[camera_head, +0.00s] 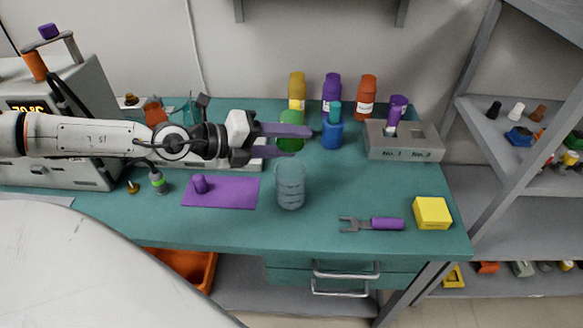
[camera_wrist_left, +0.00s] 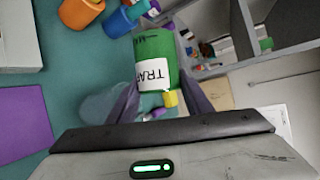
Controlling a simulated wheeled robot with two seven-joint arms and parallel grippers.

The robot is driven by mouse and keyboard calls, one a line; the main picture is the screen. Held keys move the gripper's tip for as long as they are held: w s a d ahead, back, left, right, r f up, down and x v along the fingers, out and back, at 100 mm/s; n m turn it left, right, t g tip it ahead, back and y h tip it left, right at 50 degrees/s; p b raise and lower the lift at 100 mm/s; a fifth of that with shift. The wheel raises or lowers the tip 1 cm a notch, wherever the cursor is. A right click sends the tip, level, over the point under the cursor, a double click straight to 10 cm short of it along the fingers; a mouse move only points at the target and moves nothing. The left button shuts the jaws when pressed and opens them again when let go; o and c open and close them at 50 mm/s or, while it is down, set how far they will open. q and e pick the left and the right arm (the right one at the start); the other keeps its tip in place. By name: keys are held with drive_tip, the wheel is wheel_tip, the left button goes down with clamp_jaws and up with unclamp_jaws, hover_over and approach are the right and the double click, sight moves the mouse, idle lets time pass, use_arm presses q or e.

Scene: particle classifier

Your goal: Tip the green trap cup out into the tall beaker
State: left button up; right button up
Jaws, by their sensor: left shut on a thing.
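The green trap cup (camera_head: 291,119) is in my left gripper (camera_head: 300,142), held up over the table near the back. In the left wrist view the cup (camera_wrist_left: 157,50) lies between the two fingers (camera_wrist_left: 158,100), with a white label reading "TRAP". Its mouth and contents are hidden, and I cannot tell how far it is tilted. The tall clear beaker (camera_head: 290,187) stands upright on the table, just in front of and below the left fingers. The beaker also shows pale and blurred beside the fingers in the left wrist view (camera_wrist_left: 98,107). My right gripper is not in view.
A blue cup (camera_head: 332,134) and a grey numbered rack (camera_head: 405,142) stand right of the green cup. Yellow (camera_head: 297,90), purple and orange bottles line the back. A purple mat (camera_head: 225,193), a purple-handled fork tool (camera_head: 385,223) and a yellow block (camera_head: 432,212) lie in front.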

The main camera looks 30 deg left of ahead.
use_arm(q)
drive_tip(key=shift+s, duration=0.1)
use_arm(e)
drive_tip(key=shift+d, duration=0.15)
use_arm(q)
drive_tip(key=shift+d+m+t, duration=0.15)
drive_tip(key=shift+m+t, duration=0.25)
drive_tip(key=shift+t, duration=0.1)
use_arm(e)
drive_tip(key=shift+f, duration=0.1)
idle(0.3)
use_arm(q)
drive_tip(key=shift+s+d+m+t+b, duration=0.15)
drive_tip(key=shift+s+m+t+b, duration=0.1)
drive_tip(key=shift+m+t+b, duration=0.35)
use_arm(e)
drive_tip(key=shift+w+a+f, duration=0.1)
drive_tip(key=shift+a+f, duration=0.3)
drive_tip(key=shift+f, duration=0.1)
